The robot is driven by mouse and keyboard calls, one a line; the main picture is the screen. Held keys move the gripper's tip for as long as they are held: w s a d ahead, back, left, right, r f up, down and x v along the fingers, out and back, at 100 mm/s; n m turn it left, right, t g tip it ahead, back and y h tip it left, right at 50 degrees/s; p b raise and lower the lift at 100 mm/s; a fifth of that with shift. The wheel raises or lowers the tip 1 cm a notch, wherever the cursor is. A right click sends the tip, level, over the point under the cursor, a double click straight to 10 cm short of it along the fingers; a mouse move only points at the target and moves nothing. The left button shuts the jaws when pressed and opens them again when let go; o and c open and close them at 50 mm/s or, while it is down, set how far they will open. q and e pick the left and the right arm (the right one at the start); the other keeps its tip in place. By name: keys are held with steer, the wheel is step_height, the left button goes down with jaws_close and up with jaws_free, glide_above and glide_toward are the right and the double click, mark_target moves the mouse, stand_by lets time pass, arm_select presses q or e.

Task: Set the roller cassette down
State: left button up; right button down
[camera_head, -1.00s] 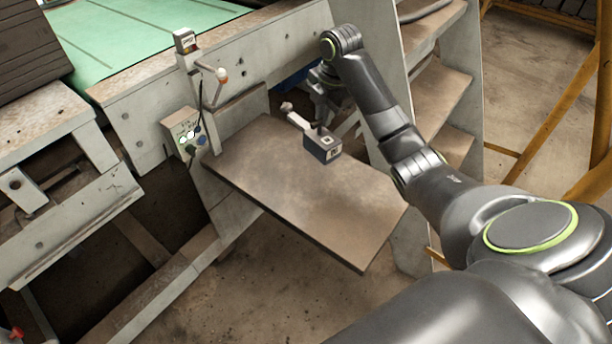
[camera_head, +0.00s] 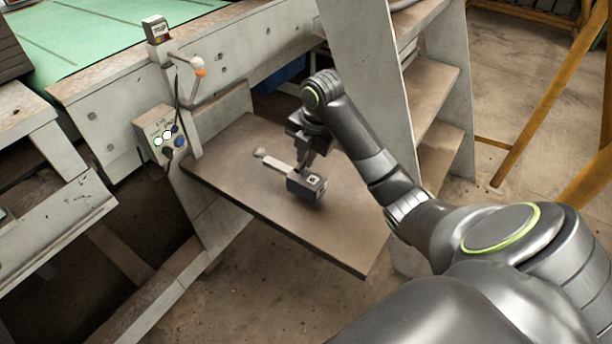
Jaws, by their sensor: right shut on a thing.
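The roller cassette (camera_head: 307,185) is a small dark blue-grey block with a pale top and a light handle (camera_head: 278,164) that ends in a round knob pointing left. It is over the brown shelf board (camera_head: 250,196), near its middle. I cannot tell whether its underside touches the board. My right gripper (camera_head: 301,168) reaches down from the upper right and is shut on the cassette at its handle side. The fingertips are small and partly hidden. My left gripper is not in view.
A control box (camera_head: 165,136) with buttons and a lever with an orange-and-white knob (camera_head: 199,68) stand left of the board. A grey upright panel (camera_head: 366,75) and side shelves (camera_head: 432,95) stand to the right. The board's front part is clear.

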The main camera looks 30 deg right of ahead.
mark_target(305, 173)
steer(key=shift+f+b, duration=0.6)
steer(key=shift+f, duration=0.15)
step_height(305, 173, down, 3)
steer(key=shift+r+b, duration=0.15)
steer(key=shift+b, duration=0.55)
steer(key=shift+r, duration=0.1)
steer(key=c, duration=1.9)
jaws_free()
steer(key=o, duration=0.5)
